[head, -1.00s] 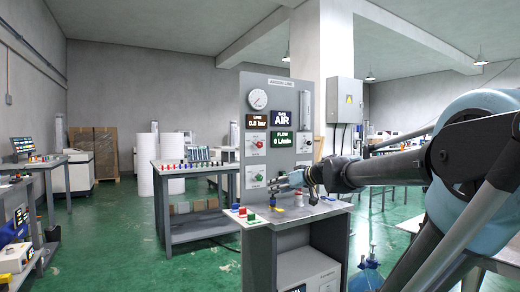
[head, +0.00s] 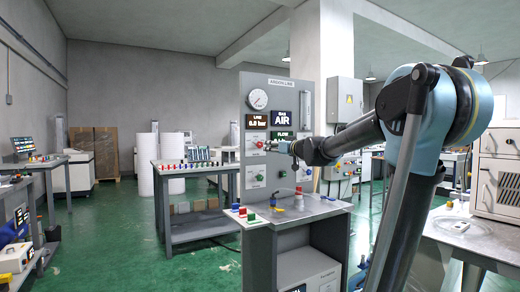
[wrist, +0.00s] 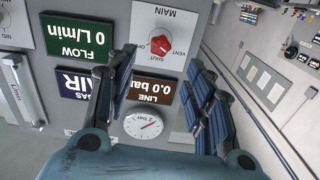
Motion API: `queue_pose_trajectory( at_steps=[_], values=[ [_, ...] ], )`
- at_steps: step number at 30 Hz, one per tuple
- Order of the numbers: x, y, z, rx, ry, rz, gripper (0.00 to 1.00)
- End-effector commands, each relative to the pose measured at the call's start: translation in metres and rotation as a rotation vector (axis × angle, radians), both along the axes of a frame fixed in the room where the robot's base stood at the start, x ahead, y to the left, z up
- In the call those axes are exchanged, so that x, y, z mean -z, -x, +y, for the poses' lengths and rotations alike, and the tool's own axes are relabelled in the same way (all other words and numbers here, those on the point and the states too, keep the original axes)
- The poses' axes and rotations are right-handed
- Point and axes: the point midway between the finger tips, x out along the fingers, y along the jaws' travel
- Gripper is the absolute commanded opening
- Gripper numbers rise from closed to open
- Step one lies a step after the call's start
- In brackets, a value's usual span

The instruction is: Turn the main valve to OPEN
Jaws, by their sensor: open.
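The main valve is a red knob (wrist: 161,44) on a white plate marked MAIN, with SHUT and VENT legible, upside down in the wrist view. Its pointer setting is too small to tell. My gripper (wrist: 160,66) is open, one finger either side of the knob in the picture, with nothing held. It also shows in the head view (head: 274,146), just right of the knob. Contact with the knob cannot be told.
The line display (wrist: 155,90) reads 0.0 bar and the flow display (wrist: 79,40) 0 L/min. A gauge (wrist: 143,124) is beside them. A lower valve (head: 256,172) sits below the main one. Small coloured items stand on the bench (head: 300,212) below.

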Motion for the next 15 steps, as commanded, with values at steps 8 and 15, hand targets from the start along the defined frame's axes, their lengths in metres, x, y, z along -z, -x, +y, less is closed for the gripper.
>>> queue_pose_trajectory(
  at_steps=[8,15],
  values=[
    [0.000,-0.032,0.022,-0.002,0.000,0.000,0.48],
    [0.000,-0.059,0.041,-0.001,0.000,0.000,0.48]
  ],
)
